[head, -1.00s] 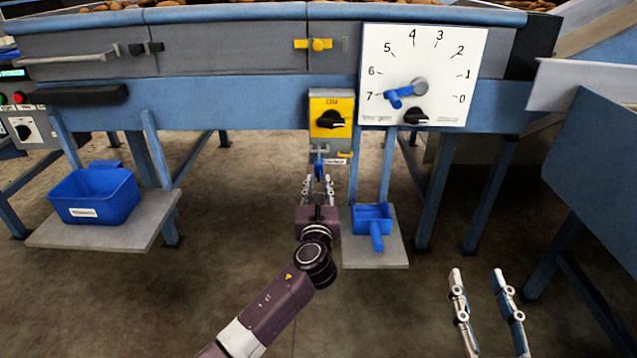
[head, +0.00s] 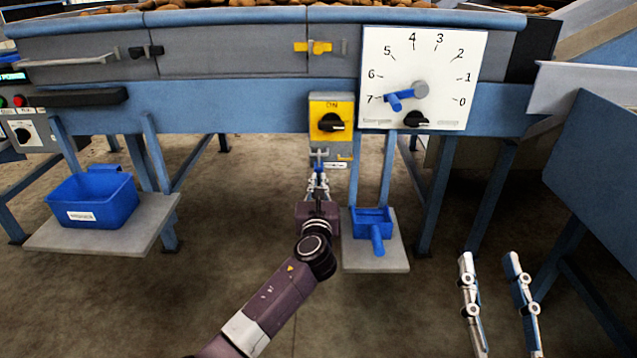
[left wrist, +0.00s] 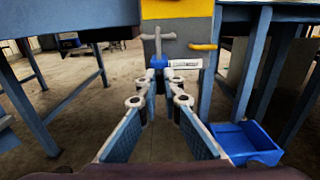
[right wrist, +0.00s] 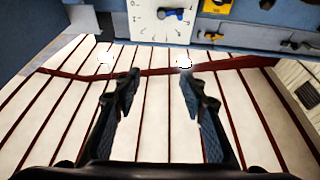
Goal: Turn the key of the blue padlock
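The blue padlock (head: 318,178) hangs below the yellow switch box, at a grey hasp; its blue body also shows in the left wrist view (left wrist: 160,62), with a white tag (left wrist: 186,63) beside it. My left gripper (head: 318,186) points away from me at the padlock. Its fingers are drawn close together, with blue between the tips, and look shut on the padlock. I cannot make out the key; the fingers and the small size hide it. My right gripper (head: 489,258) is open and empty at the lower right, away from the padlock.
The yellow switch box (head: 331,118) with a black knob is above the padlock. A yellow handle (left wrist: 203,47) sticks out right of the hasp. A white dial board (head: 423,78) is to the right.

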